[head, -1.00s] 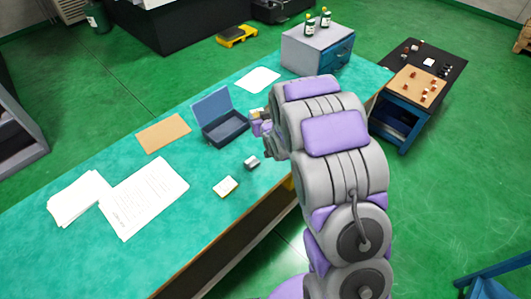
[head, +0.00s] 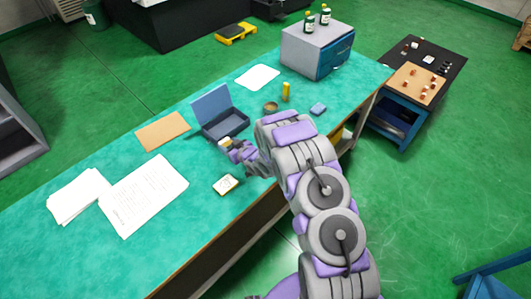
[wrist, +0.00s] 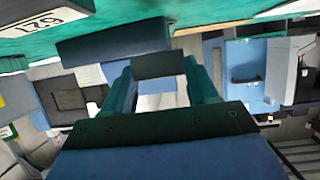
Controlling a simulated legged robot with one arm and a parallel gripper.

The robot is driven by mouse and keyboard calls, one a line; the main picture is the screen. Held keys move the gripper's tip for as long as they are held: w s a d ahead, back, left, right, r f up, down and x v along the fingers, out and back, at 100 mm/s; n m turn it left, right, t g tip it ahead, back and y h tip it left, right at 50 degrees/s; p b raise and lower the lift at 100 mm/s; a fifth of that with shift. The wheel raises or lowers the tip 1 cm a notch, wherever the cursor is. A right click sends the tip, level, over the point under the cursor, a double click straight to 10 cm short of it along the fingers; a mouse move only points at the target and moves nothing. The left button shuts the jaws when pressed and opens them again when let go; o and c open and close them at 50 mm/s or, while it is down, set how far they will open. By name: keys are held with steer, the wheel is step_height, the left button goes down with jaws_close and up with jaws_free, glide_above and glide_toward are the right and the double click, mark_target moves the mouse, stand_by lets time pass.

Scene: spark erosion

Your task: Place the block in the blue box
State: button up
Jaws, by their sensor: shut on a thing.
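The blue box (head: 236,127) stands on the green table with its lid (head: 211,103) raised at the back left. My gripper (head: 229,147) is just in front of the box's near edge in the head view. It is shut on a small pale tan block (head: 225,142) at its tip. The block is outside the box, and its lower part is hidden by the gripper. In the wrist view my gripper's dark fingers (wrist: 162,75) show, with a dark piece between them that I cannot make out clearly.
A yellow-edged device (head: 226,184) marked 627 in the wrist view (wrist: 52,20) lies in front of my gripper. Papers (head: 145,195) and a brown sheet (head: 163,131) lie left. A round tin (head: 270,107), yellow bottle (head: 286,92) and blue item (head: 318,109) stand right.

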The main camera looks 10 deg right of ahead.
stand_by(0.3)
steer(key=d, duration=0.5)
steer(key=d+f+b, duration=0.1)
steer(key=d, duration=0.4)
steer(key=s+d+b, duration=0.1)
steer(key=d, duration=0.4)
steer(key=shift+f, duration=0.2)
steer(key=shift+s+d+f+b, duration=0.1)
steer(key=shift+d+f+b, duration=0.15)
steer(key=shift+f, duration=0.55)
steer(key=shift+d+f+b, duration=0.15)
steer(key=shift+d+f, duration=0.1)
steer(key=shift+f, duration=0.5)
steer(key=shift+f, duration=0.1)
steer(key=shift+f, duration=0.15)
steer(key=o, duration=1.5)
